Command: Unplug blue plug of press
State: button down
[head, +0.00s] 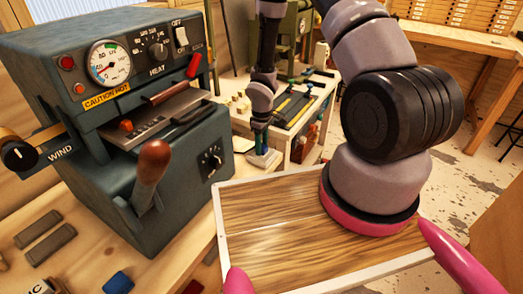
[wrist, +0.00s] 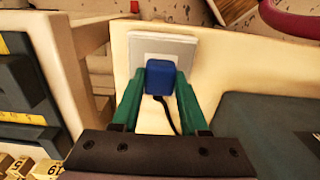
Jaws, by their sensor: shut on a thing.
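The blue plug (wrist: 160,70) shows in the wrist view, in front of a pale wall plate (wrist: 172,45) on a cream panel. A dark cord hangs from its underside. My gripper (wrist: 161,84) has its green fingers shut on the plug, one on each side. The plug looks close against the plate; whether its pins are seated is hidden. In the head view my gripper (head: 262,150) is small, beside the press's right side, and the plug cannot be made out there. The press (head: 100,170) is dark grey-green, with a gauge, a HEAT knob and a switch.
A wooden tray (head: 220,215) with a white rim is in front. A workbench with tools (head: 300,105) stands behind my gripper. Grey bars (head: 45,240) and a blue block (head: 118,283) lie at the lower left. Open floor (head: 465,150) shows at right.

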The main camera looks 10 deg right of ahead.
jog(key=shift+r, duration=2.95)
